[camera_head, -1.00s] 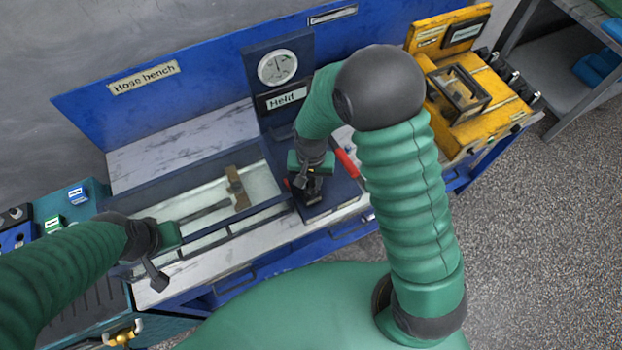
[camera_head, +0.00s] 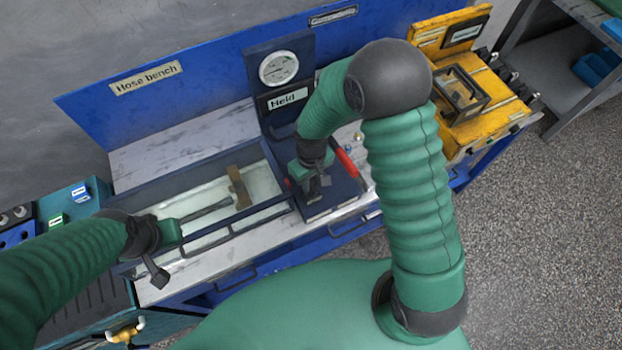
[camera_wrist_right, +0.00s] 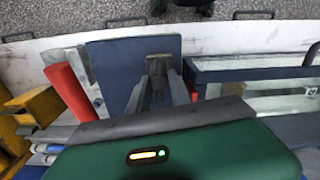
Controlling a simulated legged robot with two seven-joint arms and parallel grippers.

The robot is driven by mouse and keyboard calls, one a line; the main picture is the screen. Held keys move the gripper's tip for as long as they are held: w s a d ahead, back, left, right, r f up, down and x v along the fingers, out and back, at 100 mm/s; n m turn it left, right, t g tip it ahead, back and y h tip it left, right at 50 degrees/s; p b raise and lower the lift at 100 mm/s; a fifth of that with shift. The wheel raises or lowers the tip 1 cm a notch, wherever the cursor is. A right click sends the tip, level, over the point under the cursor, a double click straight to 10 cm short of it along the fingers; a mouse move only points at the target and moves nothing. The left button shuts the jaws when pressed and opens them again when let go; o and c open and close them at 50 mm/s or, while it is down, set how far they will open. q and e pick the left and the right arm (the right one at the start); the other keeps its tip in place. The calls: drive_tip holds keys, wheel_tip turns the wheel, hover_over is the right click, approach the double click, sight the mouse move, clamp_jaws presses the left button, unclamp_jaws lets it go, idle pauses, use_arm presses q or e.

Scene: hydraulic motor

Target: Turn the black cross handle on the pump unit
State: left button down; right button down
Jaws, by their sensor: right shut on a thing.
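The pump unit is a dark blue block with an upright plate (camera_head: 305,45) that carries a round gauge (camera_head: 279,68) and a label reading "Held". My right gripper (camera_head: 316,190) points down at the unit's flat base. In the right wrist view, my right gripper (camera_wrist_right: 157,82) has its two grey fingers closed around a dark piece over the blue plate (camera_wrist_right: 112,60). I take this piece as the black cross handle; the fingers mostly hide it. My left gripper (camera_head: 158,252) hangs over the left part of the trough; its jaw opening is unclear.
A glass-sided trough (camera_head: 262,214) with a brass-coloured block (camera_head: 238,187) lies left of the unit. A red lever (camera_head: 346,162) stands close to the right of my right gripper. A yellow unit (camera_head: 487,112) is further right. Bare marble bench top (camera_head: 180,135) shows behind the trough.

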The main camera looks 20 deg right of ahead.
drive_tip(key=shift+w+r, duration=0.1)
drive_tip(key=shift+w, duration=0.1)
drive_tip(key=c, duration=1.6)
unclamp_jaws()
drive_tip(key=o, duration=0.4)
drive_tip(key=shift+s, duration=0.1)
wheel_tip(320, 180, up, 17)
drive_tip(key=shift+f+b, duration=0.2)
drive_tip(key=shift+b, duration=0.45)
drive_tip(key=m+t+b, duration=0.1)
drive_tip(key=b, duration=0.1)
approach(311, 182)
wheel_tip(311, 182, up, 3)
drive_tip(key=s+d, duration=0.2)
drive_tip(key=shift+m+t, duration=0.8)
drive_tip(key=shift+m, duration=0.1)
drive_tip(key=s+f, duration=0.1)
drive_tip(key=s+d+f+b, duration=0.1)
drive_tip(key=s+f, duration=0.2)
drive_tip(key=s, duration=0.1)
drive_tip(key=shift+s+d+f+b, duration=0.25)
drive_tip(key=shift+d+b, duration=0.05)
drive_tip(key=shift+d, duration=0.1)
